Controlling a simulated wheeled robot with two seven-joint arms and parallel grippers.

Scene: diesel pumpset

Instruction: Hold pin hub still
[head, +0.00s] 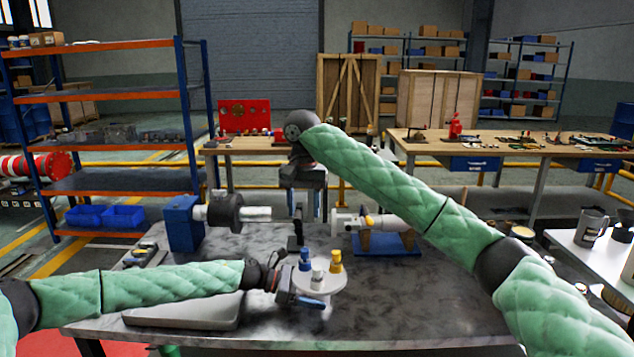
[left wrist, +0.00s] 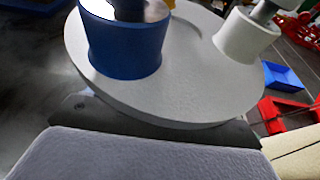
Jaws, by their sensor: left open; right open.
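The pin hub (head: 325,286) is a pale round disc on the table, with a blue, a white and a yellow bushed pin standing on it. In the left wrist view the disc (left wrist: 190,100) fills the top, with the blue bush (left wrist: 125,45) near and the white bush (left wrist: 245,35) to the right. My left gripper (head: 297,299) is open at the disc's near-left edge; whether it touches the rim I cannot tell. My right gripper (head: 308,212) is open and points down, behind the hub, over the table's far part.
A blue block (head: 184,223) with a black round part and pale shaft (head: 256,213) stands left of my right gripper. A pale shaft assembly on a blue base (head: 385,244) stands to the right. A grey flat tray (head: 180,312) lies under my left arm. The table's right front is clear.

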